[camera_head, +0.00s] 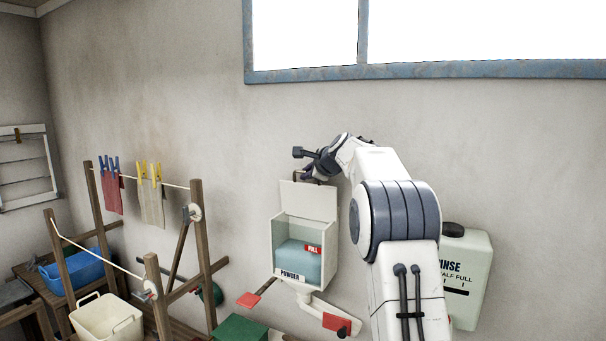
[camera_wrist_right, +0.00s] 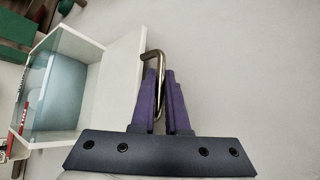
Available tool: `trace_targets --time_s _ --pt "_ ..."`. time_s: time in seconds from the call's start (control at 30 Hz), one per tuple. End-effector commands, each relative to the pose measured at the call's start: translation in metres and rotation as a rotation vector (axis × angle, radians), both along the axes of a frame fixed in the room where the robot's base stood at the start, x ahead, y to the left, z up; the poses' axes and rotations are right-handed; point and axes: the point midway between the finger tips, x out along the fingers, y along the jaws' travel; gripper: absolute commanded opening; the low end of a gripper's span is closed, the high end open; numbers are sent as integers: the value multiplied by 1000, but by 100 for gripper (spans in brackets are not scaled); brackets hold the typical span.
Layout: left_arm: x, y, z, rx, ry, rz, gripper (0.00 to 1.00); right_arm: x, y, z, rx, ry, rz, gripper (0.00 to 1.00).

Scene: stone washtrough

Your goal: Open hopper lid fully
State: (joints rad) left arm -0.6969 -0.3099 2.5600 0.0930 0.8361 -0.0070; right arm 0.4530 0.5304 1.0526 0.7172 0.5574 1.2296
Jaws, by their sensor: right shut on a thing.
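The white hopper (camera_head: 271,254), labelled POWDER with a red FULL tag, hangs on the wall in the head view. It holds pale blue powder. Its white lid (camera_head: 308,199) stands raised, roughly upright at the back near the wall; it also shows in the right wrist view (camera_wrist_right: 121,84). My right gripper (camera_head: 312,172) is at the lid's top edge. In the right wrist view its purple fingers (camera_wrist_right: 163,88) are shut on the lid's metal handle (camera_wrist_right: 154,62). My left gripper is not in view.
A RINSE container (camera_head: 470,262) is on the wall to the right, partly behind my right arm. Below the hopper are red-ended paddles (camera_head: 336,324) and a green box (camera_head: 240,329). A wooden drying rack (camera_head: 200,240) stands left.

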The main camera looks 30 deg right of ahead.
Motion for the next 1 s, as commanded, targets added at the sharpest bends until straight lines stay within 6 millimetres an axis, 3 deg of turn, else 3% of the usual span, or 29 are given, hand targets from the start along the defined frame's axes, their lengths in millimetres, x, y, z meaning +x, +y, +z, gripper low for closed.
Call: trace_targets --time_s 0.57,0.6,0.67,1.0 --pt "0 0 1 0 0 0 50 -2 -4 2 3 -3 2 0" --pt "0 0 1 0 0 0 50 -2 -4 2 3 -3 2 20" --pt "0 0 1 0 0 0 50 -2 -4 2 3 -3 2 41" --pt "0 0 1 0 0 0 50 -3 -6 -1 2 3 0 41"
